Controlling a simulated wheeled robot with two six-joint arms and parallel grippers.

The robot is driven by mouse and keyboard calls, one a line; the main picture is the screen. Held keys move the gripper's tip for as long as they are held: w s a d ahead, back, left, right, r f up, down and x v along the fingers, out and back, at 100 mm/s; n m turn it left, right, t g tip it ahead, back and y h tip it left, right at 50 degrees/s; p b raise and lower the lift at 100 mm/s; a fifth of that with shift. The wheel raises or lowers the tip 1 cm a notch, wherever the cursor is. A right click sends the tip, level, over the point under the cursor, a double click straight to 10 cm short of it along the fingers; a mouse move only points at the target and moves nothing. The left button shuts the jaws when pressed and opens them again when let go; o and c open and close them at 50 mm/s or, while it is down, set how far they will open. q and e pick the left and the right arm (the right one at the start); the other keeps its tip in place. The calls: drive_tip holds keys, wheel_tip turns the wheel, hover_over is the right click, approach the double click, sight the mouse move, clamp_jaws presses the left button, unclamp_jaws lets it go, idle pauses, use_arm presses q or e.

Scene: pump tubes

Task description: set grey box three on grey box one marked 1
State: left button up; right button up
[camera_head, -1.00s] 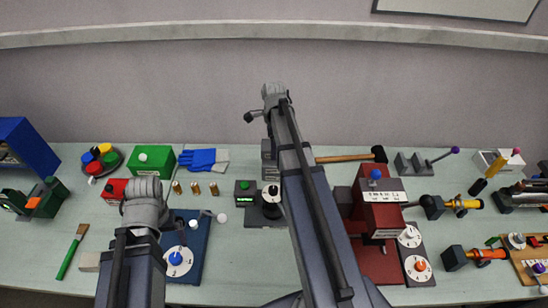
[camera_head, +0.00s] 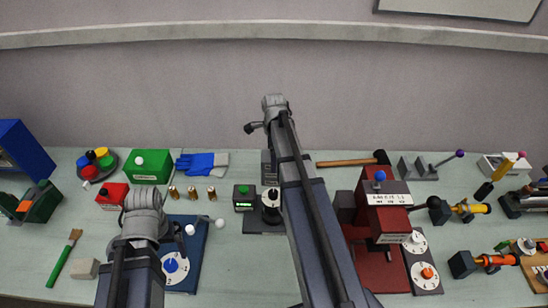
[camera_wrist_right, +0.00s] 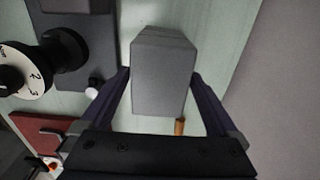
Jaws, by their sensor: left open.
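A plain grey box (camera_wrist_right: 160,75) stands in the right wrist view, between the two dark fingers of my right gripper (camera_wrist_right: 161,75). The fingertips lie close along its sides, but contact is not clear. In the head view a grey box (camera_head: 266,160) shows partly behind my right arm, on the far part of the table. No mark can be read on it. A second grey box and a mark 1 cannot be made out. My left gripper (camera_head: 144,199) is open above the left part of the table, apart from the grey box.
A dark device with a white dial (camera_head: 270,198) stands in front of the box. A hammer (camera_head: 345,162) lies to its right. A red machine (camera_head: 385,210) stands front right, and a blue plate (camera_head: 190,275) front left. Blue gloves (camera_head: 200,163) lie back left.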

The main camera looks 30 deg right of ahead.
use_arm(q)
drive_tip(key=shift+r, duration=0.1)
use_arm(e)
drive_tip(key=shift+r, duration=0.1)
use_arm(q)
wheel_tip(320, 180, up, 12)
drive_tip(key=p, duration=1.2)
use_arm(e)
wheel_tip(320, 180, up, 12)
drive_tip(key=shift+r, duration=0.1)
idle(0.4)
